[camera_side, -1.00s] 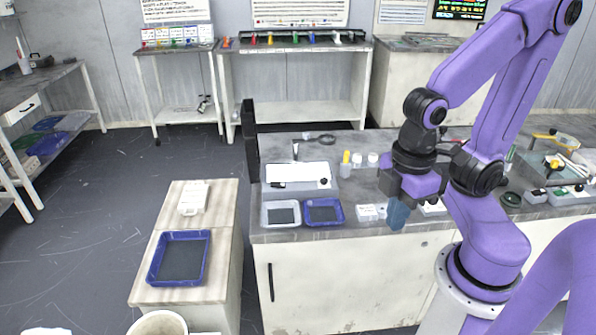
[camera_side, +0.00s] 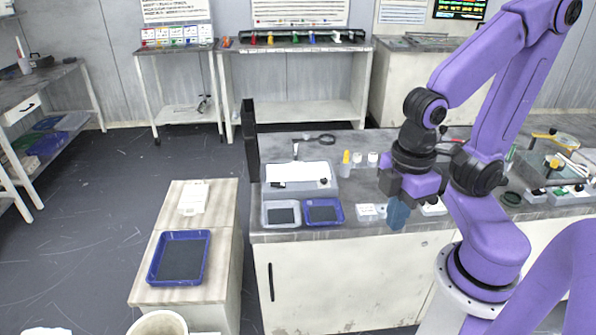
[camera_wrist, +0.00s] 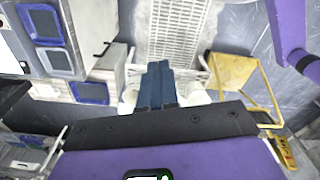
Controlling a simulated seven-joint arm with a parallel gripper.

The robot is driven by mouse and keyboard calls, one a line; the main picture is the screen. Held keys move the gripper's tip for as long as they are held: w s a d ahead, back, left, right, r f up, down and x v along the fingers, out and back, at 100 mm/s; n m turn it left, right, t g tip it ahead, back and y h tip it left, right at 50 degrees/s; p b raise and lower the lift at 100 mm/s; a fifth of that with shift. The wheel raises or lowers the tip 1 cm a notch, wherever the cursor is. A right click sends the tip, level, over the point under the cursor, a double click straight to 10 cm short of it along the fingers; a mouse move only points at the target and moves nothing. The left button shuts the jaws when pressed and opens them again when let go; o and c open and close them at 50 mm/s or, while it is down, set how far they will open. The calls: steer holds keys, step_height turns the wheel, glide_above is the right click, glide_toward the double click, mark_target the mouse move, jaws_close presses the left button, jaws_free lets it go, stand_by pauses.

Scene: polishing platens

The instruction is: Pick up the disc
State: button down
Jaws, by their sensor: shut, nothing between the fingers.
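I cannot pick out the disc with certainty in either view. My gripper (camera_side: 398,222) has blue fingers that point down near the front edge of the bench, right of the trays. In the wrist view its fingers (camera_wrist: 160,66) lie side by side with no gap, and nothing is held. The bench directly behind the gripper is partly hidden.
A blue tray (camera_side: 324,224) and a pale tray (camera_side: 267,221) sit on the grey bench (camera_side: 345,236). Small bottles (camera_side: 372,158) stand behind. A larger blue tray (camera_side: 151,275) rests on the low cabinet at left. A yellow frame (camera_wrist: 240,66) shows in the wrist view.

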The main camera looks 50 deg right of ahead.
steer(key=shift+c, duration=1)
jaws_free()
